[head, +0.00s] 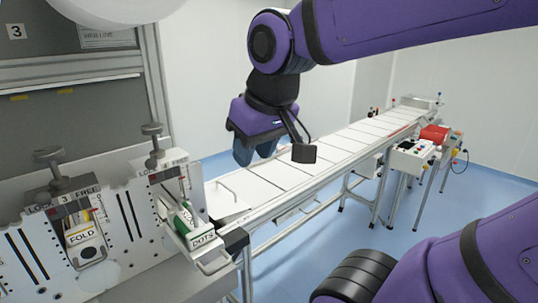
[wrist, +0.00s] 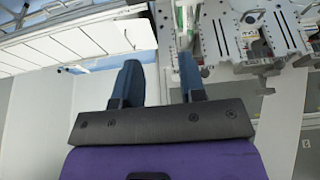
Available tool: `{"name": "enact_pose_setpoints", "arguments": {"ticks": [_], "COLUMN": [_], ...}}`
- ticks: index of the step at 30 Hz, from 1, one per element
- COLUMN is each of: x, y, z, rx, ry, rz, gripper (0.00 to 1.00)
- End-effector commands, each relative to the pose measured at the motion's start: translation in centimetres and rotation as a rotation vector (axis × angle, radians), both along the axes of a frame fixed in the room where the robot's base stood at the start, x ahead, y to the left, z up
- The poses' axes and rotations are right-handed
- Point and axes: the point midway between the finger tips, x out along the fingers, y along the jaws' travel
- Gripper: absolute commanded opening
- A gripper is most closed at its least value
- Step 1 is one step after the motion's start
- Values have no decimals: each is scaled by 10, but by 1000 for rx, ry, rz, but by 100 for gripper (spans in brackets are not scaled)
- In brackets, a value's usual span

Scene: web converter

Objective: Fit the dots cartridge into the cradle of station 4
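The dots cartridge (head: 192,227) is green with a white label reading DOTS. In the head view it sits, tilted, in the right-hand cradle (head: 207,254) on the white machine panel; whether it is fully seated cannot be told. That station's number is not readable. A sign with a LOCK marking and a dark knob (head: 152,130) stand above it. My gripper (head: 255,152) hangs up and to the right of the cartridge, well apart from it. In the wrist view its two blue fingers (wrist: 158,64) are spread with nothing held between them. A small green patch there may be the cartridge.
Station 3, at left, holds a FOLD cartridge (head: 84,242) below its own knob (head: 48,155). A long white conveyor (head: 330,150) runs to the back right. A side table (head: 410,148) with a red item stands beside it. Blue floor is open at right.

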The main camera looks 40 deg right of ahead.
Motion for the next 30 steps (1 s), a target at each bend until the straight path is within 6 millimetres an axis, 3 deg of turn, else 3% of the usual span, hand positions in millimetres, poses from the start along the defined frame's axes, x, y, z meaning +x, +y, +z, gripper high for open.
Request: {"name": "enact_pose_setpoints", "arguments": {"ticks": [3, 8, 30], "x": [-20, -30, -31], "y": [-4, -6, -6], "z": [-1, -3, -3], "rx": [3, 4, 4], "ry": [-46, -72, -74], "rz": [1, 2, 3], "gripper": [38, 38, 38]}}
